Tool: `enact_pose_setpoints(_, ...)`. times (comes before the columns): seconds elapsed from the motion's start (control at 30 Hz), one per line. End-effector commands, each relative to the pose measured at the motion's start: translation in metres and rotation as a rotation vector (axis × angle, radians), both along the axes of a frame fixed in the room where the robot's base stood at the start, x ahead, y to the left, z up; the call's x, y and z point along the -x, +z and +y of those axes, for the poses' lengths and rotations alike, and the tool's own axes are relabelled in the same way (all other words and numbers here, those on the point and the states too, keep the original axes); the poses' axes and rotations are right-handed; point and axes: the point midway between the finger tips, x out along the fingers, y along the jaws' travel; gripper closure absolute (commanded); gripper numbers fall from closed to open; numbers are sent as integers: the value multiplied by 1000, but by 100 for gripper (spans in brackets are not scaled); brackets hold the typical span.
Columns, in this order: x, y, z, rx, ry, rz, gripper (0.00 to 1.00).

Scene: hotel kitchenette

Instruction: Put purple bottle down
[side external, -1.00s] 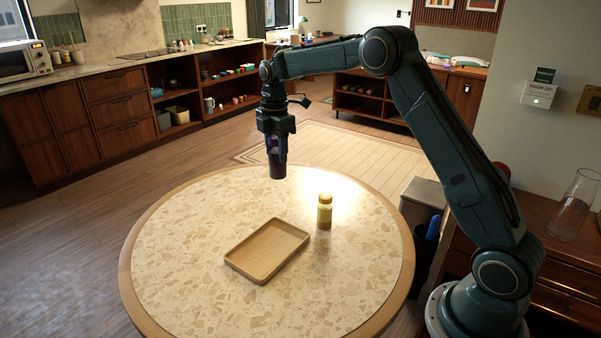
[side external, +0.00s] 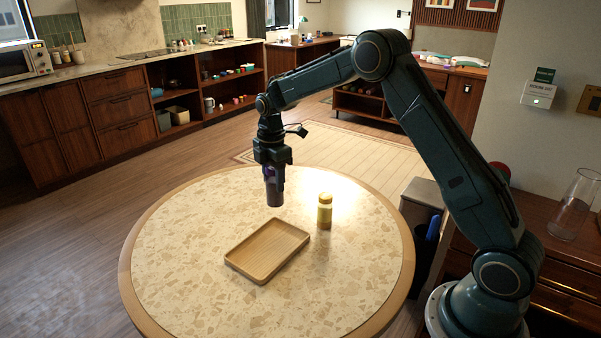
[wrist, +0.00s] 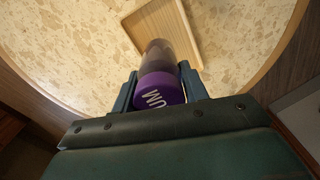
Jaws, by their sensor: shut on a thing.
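The purple bottle (side external: 274,194) is upright in my gripper (side external: 272,174), above the far part of the round table. In the wrist view the bottle (wrist: 160,86) shows its purple cap with white letters, held between the two fingers of my gripper (wrist: 159,88). My gripper is shut on it. Its base looks close to the tabletop in the side view, but I cannot tell the exact gap. A wooden tray (side external: 267,251) lies empty on the table, nearer the camera than the bottle.
A yellow bottle (side external: 325,211) stands on the round table (side external: 190,230), right of the purple bottle and behind the tray's right corner. The table's left side and front are clear. A grey bin (side external: 424,194) stands beyond the table's right edge.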

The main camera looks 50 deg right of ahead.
Motion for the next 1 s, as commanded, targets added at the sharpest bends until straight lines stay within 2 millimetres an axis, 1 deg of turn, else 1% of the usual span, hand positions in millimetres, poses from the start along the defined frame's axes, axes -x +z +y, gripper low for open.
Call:
enact_pose_setpoints(0.03,0,-11,0,-1,0,2,84)
enact_pose_setpoints(0.2,0,-43,0,-1,0,3,84)
enact_pose_setpoints(0.3,0,-62,0,-1,0,2,84)
enact_pose_setpoints(0.43,0,-81,0,-1,0,2,84)
enact_pose_setpoints(0.6,-1,-94,0,0,0,-1,84)
enact_pose_setpoints(0.87,0,-98,0,0,0,-1,84)
enact_pose_setpoints(1.0,0,-110,0,0,0,0,84)
